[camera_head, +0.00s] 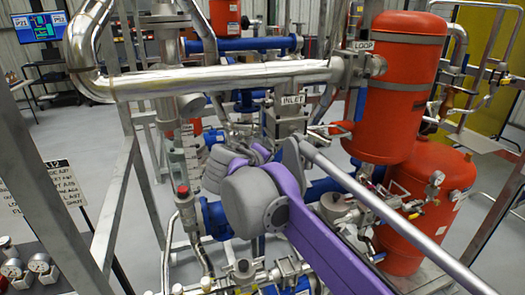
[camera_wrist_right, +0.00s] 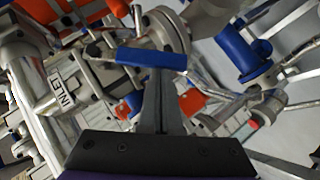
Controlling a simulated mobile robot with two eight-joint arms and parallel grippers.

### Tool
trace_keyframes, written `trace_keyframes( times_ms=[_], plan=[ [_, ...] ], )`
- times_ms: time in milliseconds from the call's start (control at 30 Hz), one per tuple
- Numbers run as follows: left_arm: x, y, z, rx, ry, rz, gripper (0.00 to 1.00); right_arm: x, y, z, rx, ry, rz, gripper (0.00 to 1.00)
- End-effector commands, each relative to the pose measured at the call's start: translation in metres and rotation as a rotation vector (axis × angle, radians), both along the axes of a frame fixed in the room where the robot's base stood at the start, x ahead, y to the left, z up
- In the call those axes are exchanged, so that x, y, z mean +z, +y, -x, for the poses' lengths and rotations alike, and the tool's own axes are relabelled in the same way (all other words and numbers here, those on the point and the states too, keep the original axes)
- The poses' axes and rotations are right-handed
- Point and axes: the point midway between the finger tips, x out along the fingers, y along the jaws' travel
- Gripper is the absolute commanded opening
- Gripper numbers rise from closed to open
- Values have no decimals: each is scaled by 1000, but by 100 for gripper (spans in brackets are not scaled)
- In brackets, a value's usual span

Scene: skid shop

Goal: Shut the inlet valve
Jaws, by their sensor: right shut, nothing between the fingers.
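The inlet valve's white INLET label (camera_head: 291,100) is on a grey metal body near the middle of the head view. The label also shows, turned on its side, at the left of the wrist view (camera_wrist_right: 62,97). A lever with a blue grip (camera_wrist_right: 150,58) lies across the wrist view beside the labelled body. My right gripper (camera_wrist_right: 165,78) is shut and empty, with its fingertips at the blue grip. I cannot tell whether they touch it. In the head view my purple and grey right arm hides the lever and the fingertips. My left gripper is out of view.
A thick silver pipe (camera_head: 215,78) crosses above the valve area. Orange tanks (camera_head: 402,80) stand to the right. Bare floor shows at the left.

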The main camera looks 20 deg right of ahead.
Motion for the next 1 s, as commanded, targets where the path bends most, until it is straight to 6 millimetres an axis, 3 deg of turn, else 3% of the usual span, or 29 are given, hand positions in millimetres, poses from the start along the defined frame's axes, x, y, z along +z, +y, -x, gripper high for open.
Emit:
trace_keyframes(
  times_ms=[300, 600, 1000],
  plan=[
    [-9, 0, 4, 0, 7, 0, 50, -27, -17, 0, -1, -9, 299, 0],
    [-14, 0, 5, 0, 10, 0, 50, -41, -36, -1, -3, -17, 540, 0],
    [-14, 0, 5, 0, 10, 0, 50, -47, -50, -2, -1, -18, 589, 0]
  ],
)
